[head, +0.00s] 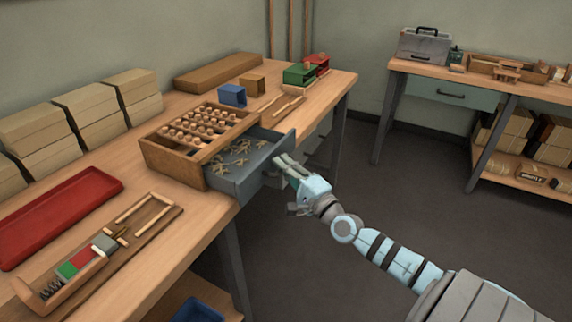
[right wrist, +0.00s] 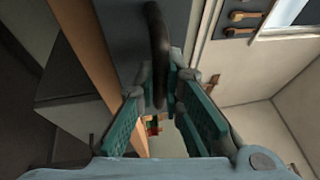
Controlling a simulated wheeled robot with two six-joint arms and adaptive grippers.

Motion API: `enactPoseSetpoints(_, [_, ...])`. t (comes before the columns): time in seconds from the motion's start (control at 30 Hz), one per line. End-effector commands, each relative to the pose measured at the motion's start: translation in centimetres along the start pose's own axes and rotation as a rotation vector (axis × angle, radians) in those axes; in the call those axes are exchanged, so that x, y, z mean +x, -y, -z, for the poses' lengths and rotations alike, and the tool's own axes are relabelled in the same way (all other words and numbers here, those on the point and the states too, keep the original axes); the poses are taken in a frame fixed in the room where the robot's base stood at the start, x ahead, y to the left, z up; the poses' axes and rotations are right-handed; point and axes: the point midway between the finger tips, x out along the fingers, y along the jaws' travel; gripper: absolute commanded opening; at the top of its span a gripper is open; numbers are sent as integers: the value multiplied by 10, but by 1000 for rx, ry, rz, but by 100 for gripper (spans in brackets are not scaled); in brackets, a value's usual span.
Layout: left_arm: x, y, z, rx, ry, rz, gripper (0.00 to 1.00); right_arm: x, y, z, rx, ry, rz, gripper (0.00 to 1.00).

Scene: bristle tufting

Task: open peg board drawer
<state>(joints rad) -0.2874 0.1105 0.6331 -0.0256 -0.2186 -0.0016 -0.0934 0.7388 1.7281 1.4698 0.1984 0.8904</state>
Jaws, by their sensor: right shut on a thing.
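The wooden peg board box (head: 203,133) stands on the workbench with rows of round wooden pegs on top. Its grey-blue drawer (head: 250,166) is pulled out toward the bench's front edge, and several pale tufts lie inside it. My right gripper (head: 284,172) is at the drawer's front and shut on the drawer's dark handle. In the right wrist view the dark curved handle (right wrist: 158,60) runs between the teal finger pads of my right gripper (right wrist: 165,108), with the drawer front behind it. My left gripper is not in view.
A red tray (head: 62,215) and a wooden fixture with a spring (head: 100,250) lie at the bench's near left. Stacked tan blocks (head: 95,105) line the wall. A blue bin (head: 232,95) stands behind the box. The floor (head: 410,190) right of the bench is clear.

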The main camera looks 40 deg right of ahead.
Motion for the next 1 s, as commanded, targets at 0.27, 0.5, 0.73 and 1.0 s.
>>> enactPoseSetpoints(0.27, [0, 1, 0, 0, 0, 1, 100, 0, -1, -1, 2, 2, -4, 18])
enactPoseSetpoints(0.5, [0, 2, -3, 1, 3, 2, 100, 0, -1, -1, 1, 2, -3, 18])
enactPoseSetpoints(0.73, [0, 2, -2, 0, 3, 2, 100, -33, -2, -2, -1, 6, -9, 18])
enactPoseSetpoints(1.0, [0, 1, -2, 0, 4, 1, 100, -103, -3, -2, -1, 5, -11, 18])
